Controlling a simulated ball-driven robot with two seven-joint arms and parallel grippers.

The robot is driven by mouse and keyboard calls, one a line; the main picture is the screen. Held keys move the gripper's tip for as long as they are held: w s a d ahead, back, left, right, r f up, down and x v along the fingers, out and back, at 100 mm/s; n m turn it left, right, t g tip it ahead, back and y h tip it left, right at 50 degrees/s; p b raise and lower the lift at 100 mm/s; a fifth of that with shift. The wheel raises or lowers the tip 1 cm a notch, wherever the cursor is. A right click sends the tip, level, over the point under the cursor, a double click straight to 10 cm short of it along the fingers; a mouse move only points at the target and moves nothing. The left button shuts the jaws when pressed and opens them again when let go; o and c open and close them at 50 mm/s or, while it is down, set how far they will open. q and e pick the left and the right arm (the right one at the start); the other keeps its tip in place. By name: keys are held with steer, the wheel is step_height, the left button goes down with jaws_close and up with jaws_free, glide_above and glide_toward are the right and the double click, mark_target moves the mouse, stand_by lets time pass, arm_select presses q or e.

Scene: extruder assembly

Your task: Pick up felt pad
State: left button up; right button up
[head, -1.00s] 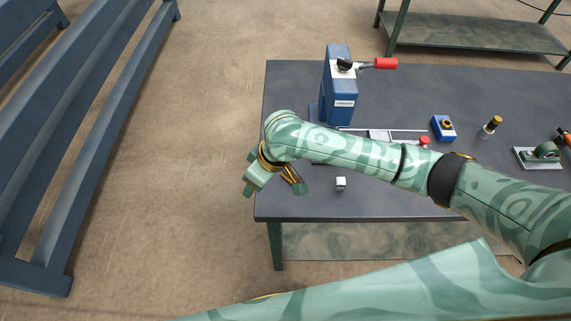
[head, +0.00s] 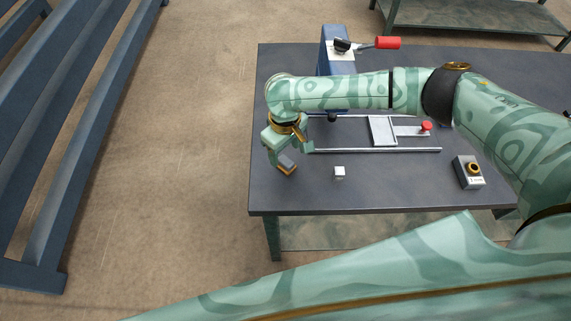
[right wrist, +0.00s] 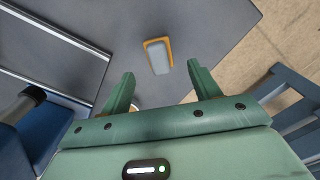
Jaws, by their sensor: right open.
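The felt pad, as far as I can tell, is the small grey block with an orange edge (right wrist: 160,57) in the right wrist view. It lies on the dark table just beyond my open fingers and between their lines. It also shows in the head view as a grey and orange piece (head: 287,163) near the table's front left corner. My right gripper (head: 287,152) is over it, pointing down. In the right wrist view the right gripper (right wrist: 162,76) is open, with nothing between the fingertips. My left gripper is out of view.
A small white cube (head: 339,173) sits right of the pad. Behind are a rail frame with a pale plate (head: 382,131) and a blue press (head: 334,66) with a red handle. A dark block with a gold ring (head: 469,172) stands farther right. The table edge (right wrist: 228,55) is close.

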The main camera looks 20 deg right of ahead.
mark_target(286, 160)
step_height(286, 160, down, 5)
steer(key=shift+s+d+f+b, duration=0.1)
steer(key=shift+d+f+b, duration=0.1)
steer(key=shift+b, duration=0.9)
steer(key=c, duration=1.1)
steer(key=shift+a, duration=0.1)
steer(key=shift+c, duration=0.2)
steer(key=shift+r, duration=0.1)
step_height(286, 160, up, 4)
steer(key=shift+a+p, duration=0.1)
steer(key=shift+p, duration=1)
steer(key=s+a+r+p, duration=0.4)
steer(key=s+a+r, duration=0.4)
steer(key=a, duration=0.3)
steer(key=shift+s+r+p, duration=0.3)
steer(key=shift+r+p, duration=0.05)
steer(key=shift+r, duration=0.15)
